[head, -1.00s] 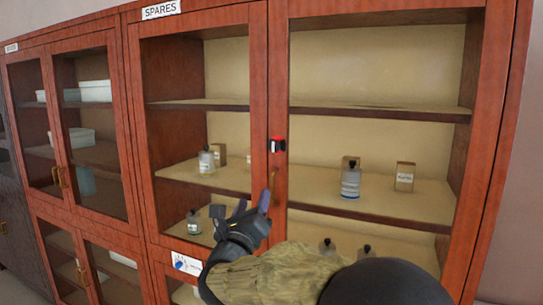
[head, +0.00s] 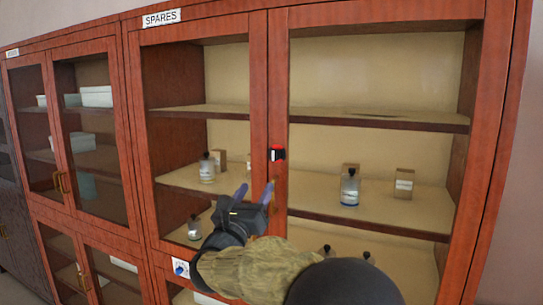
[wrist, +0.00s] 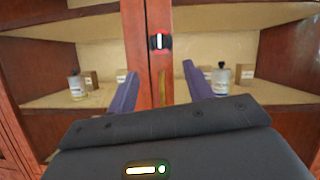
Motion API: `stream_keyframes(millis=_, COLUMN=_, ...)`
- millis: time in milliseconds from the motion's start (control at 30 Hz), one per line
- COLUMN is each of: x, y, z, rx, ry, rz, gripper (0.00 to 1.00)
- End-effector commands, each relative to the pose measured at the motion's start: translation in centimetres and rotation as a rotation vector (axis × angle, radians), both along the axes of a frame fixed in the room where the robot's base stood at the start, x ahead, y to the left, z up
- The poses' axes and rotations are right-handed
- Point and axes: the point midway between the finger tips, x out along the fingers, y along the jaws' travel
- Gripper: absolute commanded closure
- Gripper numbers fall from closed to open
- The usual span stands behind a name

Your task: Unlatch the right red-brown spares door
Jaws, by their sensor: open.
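The right red-brown spares door (head: 279,80) is shut, with a glass pane. A small red, black and white latch (head: 277,153) sits on the stiles where the two doors meet, and it also shows in the wrist view (wrist: 159,42). A thin brass handle (wrist: 162,88) is below the latch in the wrist view. My gripper (head: 255,190) is open and empty, in front of the meeting stiles and below the latch. In the wrist view, its two purple fingers (wrist: 160,78) stand either side of the handle, apart from it as far as I can tell.
The left spares door (head: 258,80) is also shut. Behind the glass, shelves hold bottles (head: 349,190) and small boxes (head: 404,184). A SPARES label (head: 161,18) is on top. Another glazed cabinet (head: 62,120) with pale bins stands to the left. A wall is at right.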

Motion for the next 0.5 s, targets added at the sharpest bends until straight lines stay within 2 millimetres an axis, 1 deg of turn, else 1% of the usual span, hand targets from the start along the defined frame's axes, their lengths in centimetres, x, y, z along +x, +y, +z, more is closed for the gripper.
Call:
stream_keyframes(millis=33, x=0.8, y=-0.3, z=0.8, rx=-0.001, ry=0.000, rz=-0.003, gripper=0.49)
stream_keyframes(millis=500, x=8.2, y=-2.4, z=4.0, rx=-0.002, ry=0.001, rz=-0.002, gripper=0.49)
